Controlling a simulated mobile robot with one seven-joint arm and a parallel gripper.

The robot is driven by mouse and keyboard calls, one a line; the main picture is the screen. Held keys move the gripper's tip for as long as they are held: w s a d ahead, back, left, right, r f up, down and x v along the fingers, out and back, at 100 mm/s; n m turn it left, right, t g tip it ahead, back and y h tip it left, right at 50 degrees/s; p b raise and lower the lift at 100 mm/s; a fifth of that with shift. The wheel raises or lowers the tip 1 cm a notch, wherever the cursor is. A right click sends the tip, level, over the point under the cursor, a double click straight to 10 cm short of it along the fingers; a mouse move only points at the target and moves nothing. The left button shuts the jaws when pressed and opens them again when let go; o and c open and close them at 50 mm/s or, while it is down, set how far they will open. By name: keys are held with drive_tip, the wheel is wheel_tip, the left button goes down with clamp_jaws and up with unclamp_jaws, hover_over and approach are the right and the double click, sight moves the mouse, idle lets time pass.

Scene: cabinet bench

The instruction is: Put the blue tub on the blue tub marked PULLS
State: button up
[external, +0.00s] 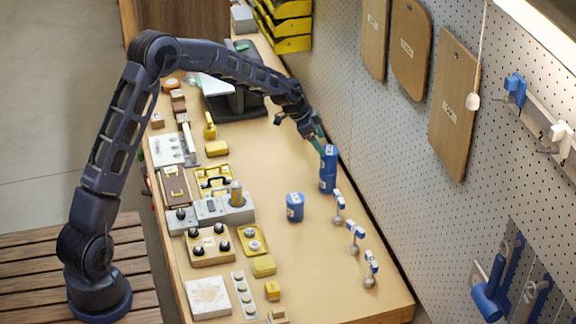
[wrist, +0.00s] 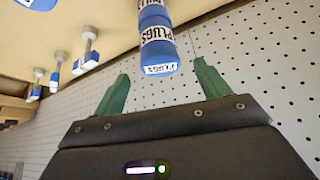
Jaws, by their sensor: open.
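Two blue tubs stand stacked near the pegboard wall. The upper tub (external: 329,153) has a white label that reads PLUGS in the wrist view (wrist: 158,52). It rests on the lower tub (external: 327,182), whose label is cut off at the top of the wrist view (wrist: 152,4) and cannot be read fully. Another blue tub (external: 294,208) stands alone on the bench, its label too small to read. My gripper (external: 320,144) is open and empty, with its green fingers just above the stack. In the wrist view its fingertips (wrist: 161,72) are spread on either side of the upper tub's near end, apart from it.
Several blue-and-white labelled knobs on stems (external: 354,237) stand along the bench's right edge. The left half holds boxes, a grey block (external: 220,209) and yellow items. The pegboard (external: 345,90) is close to the stack. Bare bench lies left of the stack.

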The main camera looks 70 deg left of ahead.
drive_tip(key=s+d+r+g+y, duration=0.1)
drive_tip(key=s+d+r, duration=2.1)
drive_tip(key=d, duration=0.3)
drive_tip(key=s+d+n, duration=0.1)
drive_tip(key=s+d, duration=0.2)
drive_tip(key=s, duration=0.7)
drive_tip(key=s+d+n, duration=0.1)
drive_tip(key=s+d, duration=0.2)
drive_tip(key=s, duration=0.7)
drive_tip(key=s+d+n, duration=0.1)
drive_tip(key=s+d, duration=0.3)
drive_tip(key=s, duration=0.6)
drive_tip(key=shift+s+r+y, duration=0.15)
drive_tip(key=shift+y, duration=0.15)
